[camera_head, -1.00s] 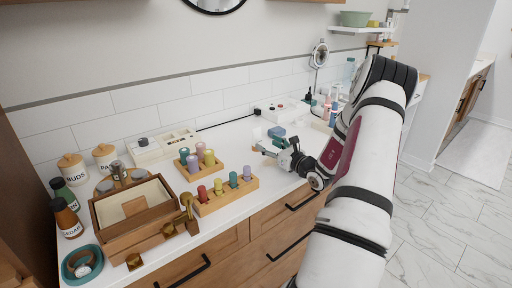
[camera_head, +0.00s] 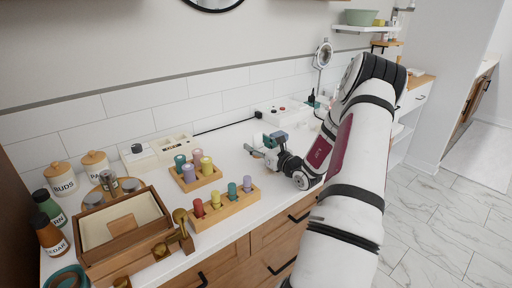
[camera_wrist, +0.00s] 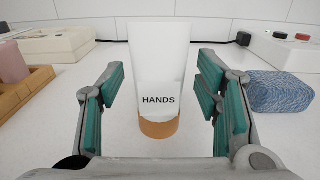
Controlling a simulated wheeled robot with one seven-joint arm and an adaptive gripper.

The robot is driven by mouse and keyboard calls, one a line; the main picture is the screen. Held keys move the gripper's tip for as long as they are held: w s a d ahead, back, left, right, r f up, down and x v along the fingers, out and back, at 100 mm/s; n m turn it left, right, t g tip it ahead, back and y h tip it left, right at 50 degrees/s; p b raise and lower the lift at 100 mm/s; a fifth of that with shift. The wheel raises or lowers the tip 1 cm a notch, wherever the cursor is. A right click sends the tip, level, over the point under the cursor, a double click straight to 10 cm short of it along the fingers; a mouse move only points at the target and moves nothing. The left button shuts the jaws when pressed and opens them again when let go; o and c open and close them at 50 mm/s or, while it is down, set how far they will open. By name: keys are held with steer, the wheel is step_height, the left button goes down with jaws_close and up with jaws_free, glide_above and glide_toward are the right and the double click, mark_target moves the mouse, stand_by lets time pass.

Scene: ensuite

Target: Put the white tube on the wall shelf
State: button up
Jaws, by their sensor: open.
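The white tube (camera_wrist: 158,65) stands upright on its orange-brown cap in the wrist view, with "HANDS" printed on it. My gripper (camera_wrist: 160,108) is open, with one teal-padded finger on each side of the tube and a visible gap on both sides. In the head view my gripper (camera_head: 258,153) is low over the white counter; the tube is hard to make out there against the white. The white wall shelf (camera_head: 347,29) is at the upper right of the head view, holding a green bowl (camera_head: 361,17) and small items.
A blue textured block (camera_wrist: 280,92) lies close to the right finger. Wooden peg holders (camera_head: 226,208) stand left of my gripper, with a wooden box (camera_head: 125,228) further left. A round mirror on a stand (camera_head: 322,55) and a white box (camera_head: 281,110) are behind.

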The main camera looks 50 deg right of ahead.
jaws_close()
steer(key=shift+r, duration=0.1)
